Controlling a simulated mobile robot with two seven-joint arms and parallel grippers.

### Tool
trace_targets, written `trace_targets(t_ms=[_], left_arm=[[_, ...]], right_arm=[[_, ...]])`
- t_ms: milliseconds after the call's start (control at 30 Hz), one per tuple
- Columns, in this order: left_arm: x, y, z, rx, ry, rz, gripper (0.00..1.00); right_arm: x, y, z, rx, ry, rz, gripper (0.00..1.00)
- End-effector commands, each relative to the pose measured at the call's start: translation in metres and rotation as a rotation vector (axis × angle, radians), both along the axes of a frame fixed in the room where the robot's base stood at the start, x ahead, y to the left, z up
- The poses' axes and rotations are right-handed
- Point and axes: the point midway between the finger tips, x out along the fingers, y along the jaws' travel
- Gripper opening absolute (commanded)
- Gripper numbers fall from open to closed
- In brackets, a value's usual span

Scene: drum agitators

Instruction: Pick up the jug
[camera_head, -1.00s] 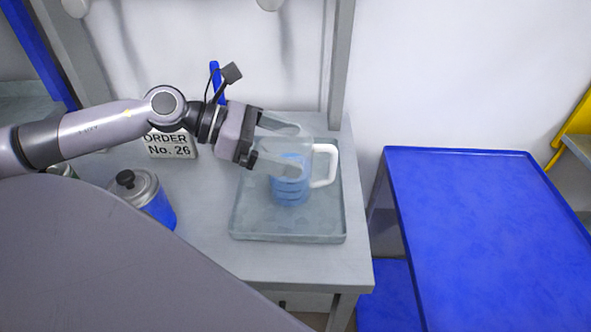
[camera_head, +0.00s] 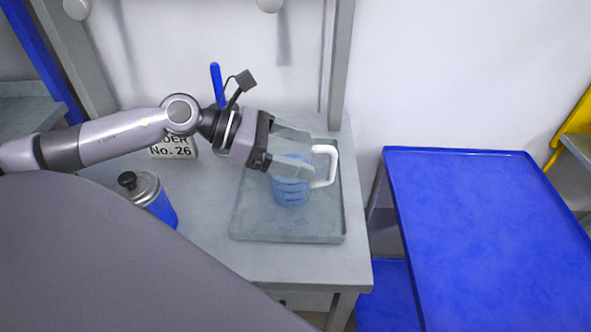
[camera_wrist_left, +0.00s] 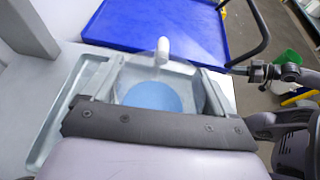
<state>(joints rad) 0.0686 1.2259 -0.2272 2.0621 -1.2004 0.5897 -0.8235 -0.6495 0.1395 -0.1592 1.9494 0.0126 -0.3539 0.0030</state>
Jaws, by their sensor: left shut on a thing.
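The jug (camera_head: 291,193) is clear with blue contents and a white handle on its right. It stands upright on a grey tray (camera_head: 247,222) on the table. My left gripper (camera_head: 298,156) is shut on the jug, its fingers on either side of the upper body. In the left wrist view the jug (camera_wrist_left: 152,96) sits between the fingers, with its handle pointing away. The near finger hides part of the jug in the head view.
A blue canister with a metal lid (camera_head: 153,196) stands left of the tray. An order sign (camera_head: 174,148) is behind it, partly hidden by my arm. A blue cart (camera_head: 490,235) stands to the right, its top clear.

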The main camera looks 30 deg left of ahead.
Motion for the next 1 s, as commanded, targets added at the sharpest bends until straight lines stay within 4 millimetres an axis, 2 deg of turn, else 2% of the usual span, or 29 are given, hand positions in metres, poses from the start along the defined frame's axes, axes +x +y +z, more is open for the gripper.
trace_targets(t_ms=[333, 567, 767, 1000], left_arm=[[0.000, 0.000, 0.004, 0.000, -0.003, 0.000, 0.18], [0.001, 0.000, 0.014, 0.000, -0.005, 0.000, 0.18], [0.000, 0.000, 0.033, 0.001, -0.005, -0.001, 0.18], [0.001, 0.000, 0.066, 0.001, -0.007, 0.000, 0.18]], right_arm=[[0.000, 0.000, 0.000, 0.000, -0.001, 0.000, 0.00], [0.000, 0.000, 0.000, 0.000, -0.001, 0.000, 0.00], [0.000, 0.000, -0.002, 0.000, -0.001, 0.000, 0.00], [0.000, 0.000, -0.003, 0.000, -0.001, 0.000, 0.00]])
